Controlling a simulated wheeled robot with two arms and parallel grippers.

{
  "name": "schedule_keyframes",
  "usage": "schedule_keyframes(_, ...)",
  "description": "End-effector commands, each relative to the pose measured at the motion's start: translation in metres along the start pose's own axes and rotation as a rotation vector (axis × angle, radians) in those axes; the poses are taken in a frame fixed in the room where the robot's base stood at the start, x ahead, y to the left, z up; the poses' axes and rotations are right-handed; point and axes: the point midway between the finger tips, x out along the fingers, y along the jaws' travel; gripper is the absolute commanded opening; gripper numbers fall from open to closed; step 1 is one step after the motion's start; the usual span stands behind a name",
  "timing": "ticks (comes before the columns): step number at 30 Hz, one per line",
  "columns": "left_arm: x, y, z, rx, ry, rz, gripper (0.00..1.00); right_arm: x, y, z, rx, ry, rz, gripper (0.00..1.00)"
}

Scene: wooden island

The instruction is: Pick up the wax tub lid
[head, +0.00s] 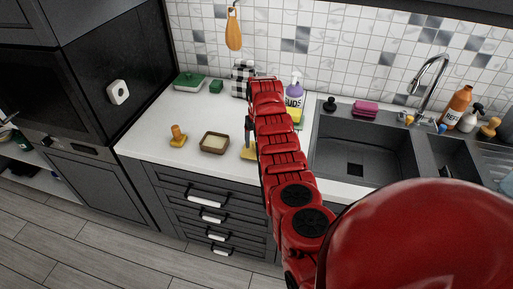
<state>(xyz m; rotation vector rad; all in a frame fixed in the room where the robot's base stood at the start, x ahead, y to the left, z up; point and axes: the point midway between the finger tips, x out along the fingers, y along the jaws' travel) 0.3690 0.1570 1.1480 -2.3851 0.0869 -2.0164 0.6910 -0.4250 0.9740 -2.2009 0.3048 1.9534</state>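A square brown tub (214,143) with pale cream contents stands open on the white counter, left of my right arm. A flat yellow piece (248,154) lies right of it, partly hidden by my arm; it may be the lid, but I cannot tell. A small yellow-based piece with an orange-brown knob (178,136) stands left of the tub. My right gripper (249,132) is over the counter near the flat yellow piece. One dark finger shows; the rest is hidden behind the red arm, so its opening and any contact are unclear. My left gripper is out of view.
A green sponge-like block on a tray (189,82), a small green item (216,86) and a purple soap bottle (294,92) stand at the back. The dark sink (355,165) is right of my arm.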

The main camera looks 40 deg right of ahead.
Motion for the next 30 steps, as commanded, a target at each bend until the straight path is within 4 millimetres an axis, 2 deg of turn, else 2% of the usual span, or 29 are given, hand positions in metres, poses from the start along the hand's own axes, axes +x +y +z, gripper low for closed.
schedule_keyframes(1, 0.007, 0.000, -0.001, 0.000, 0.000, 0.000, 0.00, 0.002, -0.001, 0.000, 0.001, -0.004, -0.001, 0.74)
schedule_keyframes(9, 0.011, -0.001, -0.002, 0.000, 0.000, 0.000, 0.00, 0.020, -0.001, -0.001, 0.001, 0.000, -0.001, 0.74)
schedule_keyframes(19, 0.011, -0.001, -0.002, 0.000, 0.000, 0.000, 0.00, 0.024, -0.001, -0.001, -0.001, 0.002, 0.000, 0.72)
schedule_keyframes(30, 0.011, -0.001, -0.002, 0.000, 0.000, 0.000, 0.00, 0.024, -0.001, -0.001, -0.001, 0.002, 0.000, 0.06)
